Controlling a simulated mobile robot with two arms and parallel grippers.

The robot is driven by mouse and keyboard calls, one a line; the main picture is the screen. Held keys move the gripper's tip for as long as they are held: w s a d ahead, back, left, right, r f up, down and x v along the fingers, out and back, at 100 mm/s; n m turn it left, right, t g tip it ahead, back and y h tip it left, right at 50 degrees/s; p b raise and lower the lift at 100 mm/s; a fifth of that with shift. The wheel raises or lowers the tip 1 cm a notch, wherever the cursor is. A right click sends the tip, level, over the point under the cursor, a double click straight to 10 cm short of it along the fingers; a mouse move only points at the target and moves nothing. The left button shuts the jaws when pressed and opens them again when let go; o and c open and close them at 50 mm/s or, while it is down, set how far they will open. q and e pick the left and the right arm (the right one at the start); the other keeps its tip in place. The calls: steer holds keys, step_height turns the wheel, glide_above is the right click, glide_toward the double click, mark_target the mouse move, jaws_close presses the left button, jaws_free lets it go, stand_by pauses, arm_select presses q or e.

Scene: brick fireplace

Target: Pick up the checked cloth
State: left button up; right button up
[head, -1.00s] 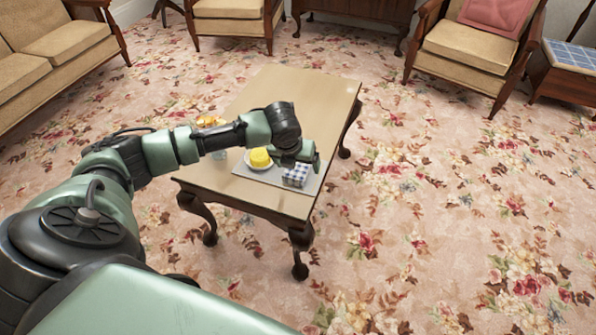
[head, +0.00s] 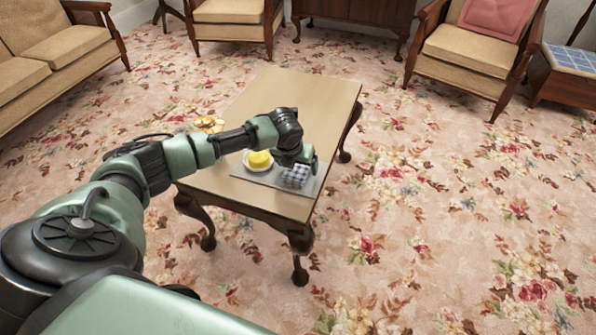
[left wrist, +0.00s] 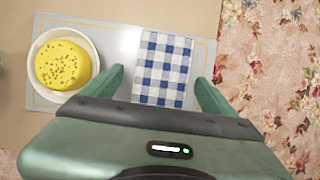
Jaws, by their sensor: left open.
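The blue-and-white checked cloth (head: 297,175) lies folded on a light grey mat near the right edge of the wooden table. In the left wrist view the cloth (left wrist: 162,72) lies between the fingers of my open left gripper (left wrist: 160,90), one green finger on each side. In the head view my left gripper (head: 300,160) is over the cloth, and its wrist partly hides the cloth's far side. I cannot tell whether the fingers touch the cloth. My right gripper is not in view.
The grey mat (left wrist: 120,45) also bears a white plate (left wrist: 36,85) with a yellow cake (left wrist: 62,65), just left of the gripper. The table's right edge is close, with floral carpet beyond.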

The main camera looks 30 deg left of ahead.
mark_target(297, 167)
arm_select(q)
steer(key=c, duration=1.5)
steer(key=shift+o, duration=0.2)
